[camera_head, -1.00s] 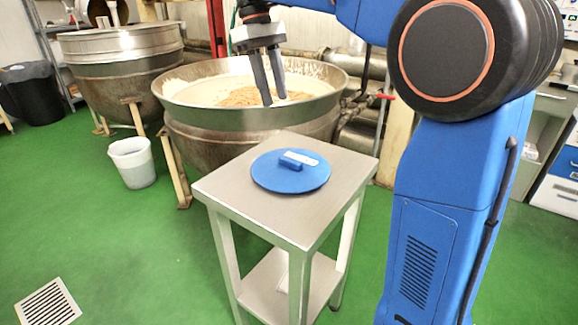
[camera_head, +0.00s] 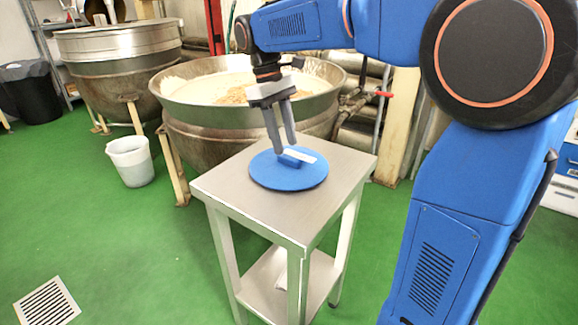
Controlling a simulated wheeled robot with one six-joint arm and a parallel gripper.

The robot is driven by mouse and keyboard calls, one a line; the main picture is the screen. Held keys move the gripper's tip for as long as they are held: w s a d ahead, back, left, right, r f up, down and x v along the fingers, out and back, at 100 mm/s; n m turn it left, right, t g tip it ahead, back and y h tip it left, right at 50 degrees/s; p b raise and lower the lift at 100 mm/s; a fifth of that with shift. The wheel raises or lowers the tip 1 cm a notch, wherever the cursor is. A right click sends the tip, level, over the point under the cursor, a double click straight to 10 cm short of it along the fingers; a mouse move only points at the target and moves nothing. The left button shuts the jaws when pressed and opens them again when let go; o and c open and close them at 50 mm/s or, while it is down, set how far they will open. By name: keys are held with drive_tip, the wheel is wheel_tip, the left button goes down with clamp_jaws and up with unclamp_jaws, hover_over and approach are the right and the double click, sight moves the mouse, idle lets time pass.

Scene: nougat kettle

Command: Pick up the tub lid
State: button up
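The tub lid (camera_head: 275,177) is a flat round blue disc with a raised blue handle block in its middle and a white label strip. It lies flat on the small steel table (camera_head: 228,190). My gripper (camera_head: 285,150) points down over the middle of the lid. Its two grey fingers are a little apart, with their tips at the handle block. The tips partly cover the handle, and I cannot tell whether they touch it.
A large steel kettle (camera_head: 215,117) with pale mix stands just behind the table. A second kettle (camera_head: 112,75) is at the back left. A white bucket (camera_head: 132,165) stands on the green floor at left. The tabletop around the lid is bare.

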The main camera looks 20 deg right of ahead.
sight(289, 156)
drive_tip(key=x, duration=0.4)
clamp_jaws()
drive_tip(key=shift+w+r, duration=0.1)
drive_tip(key=shift+r, duration=0.05)
